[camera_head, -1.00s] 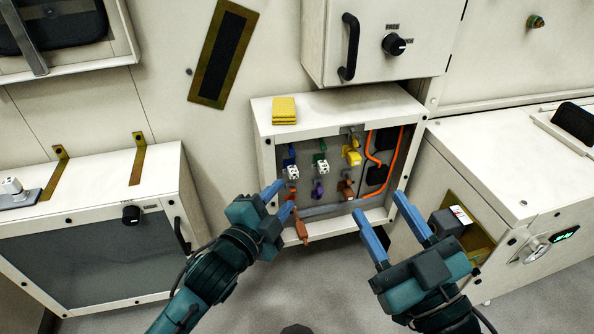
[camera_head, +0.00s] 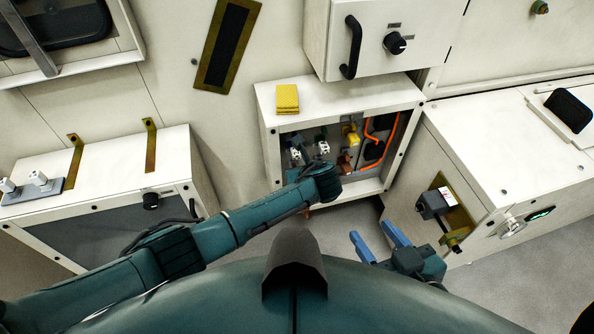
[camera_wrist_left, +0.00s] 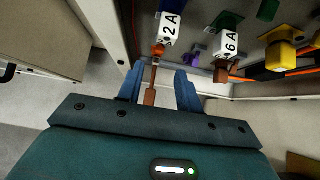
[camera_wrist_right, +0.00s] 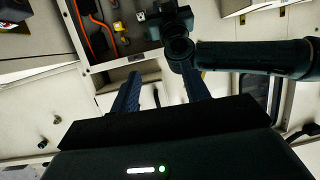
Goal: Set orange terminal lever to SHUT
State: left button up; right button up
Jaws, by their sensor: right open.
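The orange-brown lever (camera_wrist_left: 150,97) hangs down from an orange terminal (camera_wrist_left: 158,50) below a white block marked 2A (camera_wrist_left: 170,28). My left gripper (camera_wrist_left: 159,70) is open, with the lever between its blue fingers and a gap on both sides. In the head view the left arm hides these fingers and most of the lever. A second orange-brown terminal (camera_wrist_left: 222,72) sits below the block marked 6A (camera_wrist_left: 228,42). My right gripper (camera_head: 372,240) is open and empty, in front of the lower right of the box; its fingers also show in the right wrist view (camera_wrist_right: 162,85).
The open wall box (camera_head: 345,98) also holds a yellow terminal (camera_head: 350,135), an orange cable (camera_head: 391,130) and other terminals. A yellow block (camera_head: 287,98) lies on top. Cabinets stand left (camera_head: 110,160) and right (camera_head: 460,130); a handled cabinet (camera_head: 425,30) hangs above.

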pick_arm(q)
jog(key=b+x, duration=0.3)
jog(key=x, duration=0.3)
jog(key=shift+w+f+b, duration=0.1)
jog(key=shift+f+b, duration=0.2)
jog(key=shift+b, duration=0.05)
jog(key=shift+w+a+f+b, duration=0.1)
jog(key=shift+w+f+b, duration=0.2)
jog(key=shift+w, duration=0.2)
pick_arm(e)
jog(key=f, duration=0.1)
jog(key=w+a+f+n, duration=0.1)
jog(key=f+n+t+y, duration=0.1)
jog(key=shift+w+a+f, duration=0.3)
pick_arm(q)
grip_shut()
